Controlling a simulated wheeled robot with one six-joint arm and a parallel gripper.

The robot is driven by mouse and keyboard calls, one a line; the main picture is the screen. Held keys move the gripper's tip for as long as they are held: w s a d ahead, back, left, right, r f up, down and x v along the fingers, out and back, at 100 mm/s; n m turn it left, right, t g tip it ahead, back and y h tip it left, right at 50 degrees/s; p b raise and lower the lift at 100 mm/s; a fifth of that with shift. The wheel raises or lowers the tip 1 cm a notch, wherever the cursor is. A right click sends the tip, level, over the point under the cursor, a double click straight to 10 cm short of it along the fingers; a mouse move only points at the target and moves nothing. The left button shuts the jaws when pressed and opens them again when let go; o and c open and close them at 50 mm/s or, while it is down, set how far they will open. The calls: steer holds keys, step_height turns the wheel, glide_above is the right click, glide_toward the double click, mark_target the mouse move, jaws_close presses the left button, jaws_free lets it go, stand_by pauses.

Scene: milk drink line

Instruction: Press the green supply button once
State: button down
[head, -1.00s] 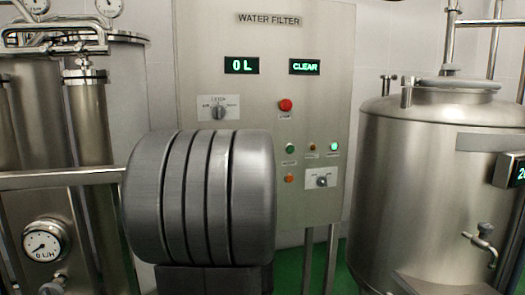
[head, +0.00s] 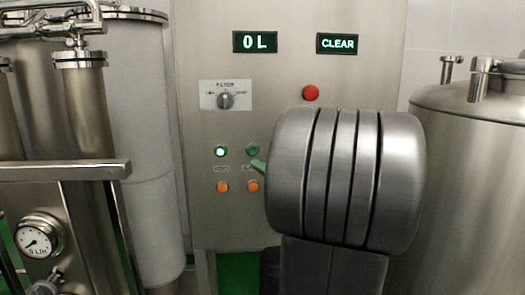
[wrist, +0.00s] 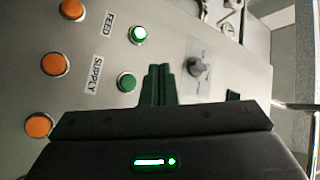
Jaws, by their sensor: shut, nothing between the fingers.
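The green supply button (head: 253,150) is on the steel control panel, dim, above an orange button. In the wrist view the supply button (wrist: 127,82) is beside the SUPPLY label, just left of my fingertips. My gripper (wrist: 158,70) is shut and empty, its green fingers pointing at the panel. In the head view a green fingertip (head: 258,167) shows just below and right of the supply button; my arm hides the rest. The fingertips are not seen over the button, and I cannot tell their gap to the panel.
The lit green feed button (head: 221,152) is left of the supply button. Orange buttons (head: 222,187) sit below. The filter selector knob (head: 226,101) and red button (head: 311,93) are above. Displays read 0 L (head: 255,42) and CLEAR (head: 338,44). Steel tanks flank the panel.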

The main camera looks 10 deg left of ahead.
mark_target(253, 151)
steer(key=shift+w+a+p, duration=0.35)
steer(key=shift+w+a, duration=0.05)
steer(key=shift+w, duration=1)
steer(key=shift+w+a+p, duration=0.4)
steer(key=shift+w+a, duration=0.05)
steer(key=shift+w, duration=0.95)
steer(key=shift+w+a+p, duration=0.35)
steer(key=shift+w+a, duration=0.05)
steer(key=shift+w, duration=1)
steer(key=shift+w+a+f+b, duration=0.1)
steer(key=shift+w+b, duration=0.2)
steer(key=shift+b, duration=0.2)
steer(key=shift+w, duration=0.1)
